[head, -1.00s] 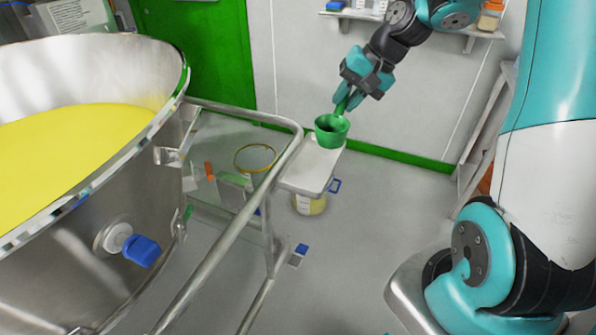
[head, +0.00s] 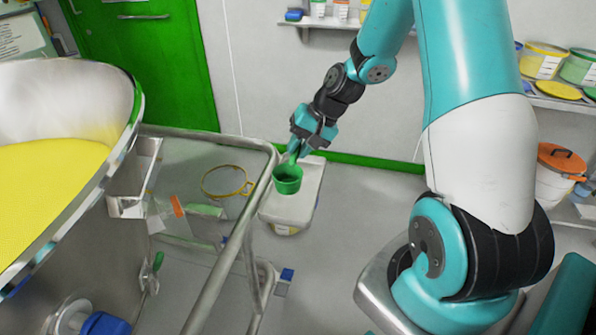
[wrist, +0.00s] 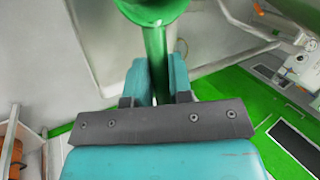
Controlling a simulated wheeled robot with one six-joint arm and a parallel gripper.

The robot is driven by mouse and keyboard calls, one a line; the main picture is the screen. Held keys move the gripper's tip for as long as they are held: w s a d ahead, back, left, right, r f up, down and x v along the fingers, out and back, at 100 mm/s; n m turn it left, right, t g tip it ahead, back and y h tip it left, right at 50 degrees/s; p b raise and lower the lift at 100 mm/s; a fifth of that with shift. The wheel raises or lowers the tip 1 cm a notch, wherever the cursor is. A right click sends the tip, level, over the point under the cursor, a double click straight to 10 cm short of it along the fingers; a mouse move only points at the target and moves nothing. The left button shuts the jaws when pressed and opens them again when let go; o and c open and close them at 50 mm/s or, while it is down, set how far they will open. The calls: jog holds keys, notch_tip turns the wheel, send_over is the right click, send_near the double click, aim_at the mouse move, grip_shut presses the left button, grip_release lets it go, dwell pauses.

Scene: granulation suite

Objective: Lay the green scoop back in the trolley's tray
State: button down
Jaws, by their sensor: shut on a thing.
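My gripper (head: 296,147) is shut on the handle of the green scoop (head: 287,180). In the wrist view the scoop's handle (wrist: 155,50) runs between the two teal fingers of my gripper (wrist: 155,78), with its cup at the top edge, partly cut off. I cannot tell whether the cup touches the tray.
A steel vessel (head: 75,240) with yellow contents stands at the left. A yellow-rimmed sieve (head: 228,195) lies inside the trolley frame. A shelf (head: 320,24) is on the back wall. A container with an orange lid (head: 556,180) stands at the right. Grey floor is open beyond the tray.

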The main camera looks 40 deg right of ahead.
aim_at(287, 178)
jog(key=shift+f+b, duration=0.35)
jog(key=shift+f, duration=2.75)
jog(key=shift+f, duration=0.1)
jog(key=c, duration=1)
grip_release()
